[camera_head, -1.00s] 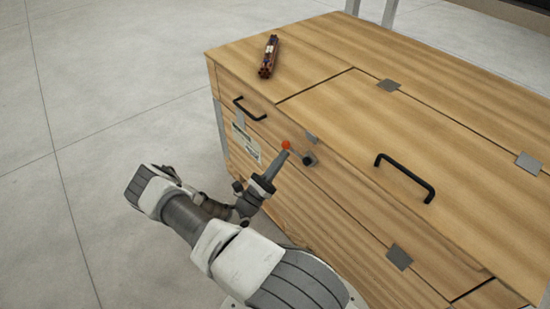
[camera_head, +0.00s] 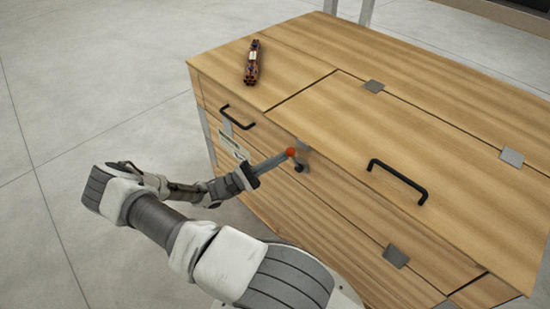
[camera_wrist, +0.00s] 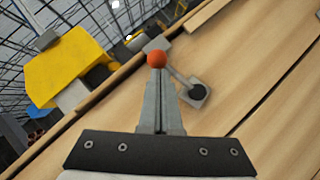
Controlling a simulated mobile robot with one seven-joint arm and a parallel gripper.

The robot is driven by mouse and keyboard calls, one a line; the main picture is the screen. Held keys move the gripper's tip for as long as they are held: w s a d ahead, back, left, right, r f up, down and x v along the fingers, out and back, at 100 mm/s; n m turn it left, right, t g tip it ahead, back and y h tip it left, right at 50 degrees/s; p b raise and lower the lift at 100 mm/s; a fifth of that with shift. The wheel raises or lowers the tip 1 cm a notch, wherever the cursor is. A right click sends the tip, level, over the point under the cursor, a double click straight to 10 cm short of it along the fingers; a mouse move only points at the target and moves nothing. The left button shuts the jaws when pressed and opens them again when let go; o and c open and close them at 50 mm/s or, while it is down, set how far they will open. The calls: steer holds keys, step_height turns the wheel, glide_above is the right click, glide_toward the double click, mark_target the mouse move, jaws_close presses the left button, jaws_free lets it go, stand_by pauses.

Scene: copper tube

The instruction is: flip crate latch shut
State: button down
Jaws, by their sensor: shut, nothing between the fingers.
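The latch is a short lever with a red ball knob (camera_head: 291,151) and a dark pivot (camera_head: 299,168) on the front of the wooden crate (camera_head: 330,205). The lever points up and slightly left. A small grey catch plate (camera_head: 302,146) is just right of the knob at the top edge. My gripper (camera_head: 284,156) is shut and empty, its fingertips at the knob from the left. In the wrist view, the fingertips (camera_wrist: 158,76) lie just below the red knob and seem to touch it. The latch pivot (camera_wrist: 196,92) is to their right.
A black handle (camera_head: 398,178) stands on the lid, and another (camera_head: 237,117) is on the front left of the latch. A bundle of copper tubes (camera_head: 251,63) lies on top. The floor left of the crate is clear.

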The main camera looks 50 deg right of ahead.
steer(key=shift+s+r+m+g+y+p, duration=0.25)
steer(key=shift+m+y, duration=0.3)
steer(key=shift+m, duration=0.25)
steer(key=shift+s+r+m+g+y+p, duration=0.15)
steer(key=shift+s+r+m+y+p, duration=0.1)
steer(key=shift+m+y, duration=0.45)
steer(key=shift+f, duration=0.1)
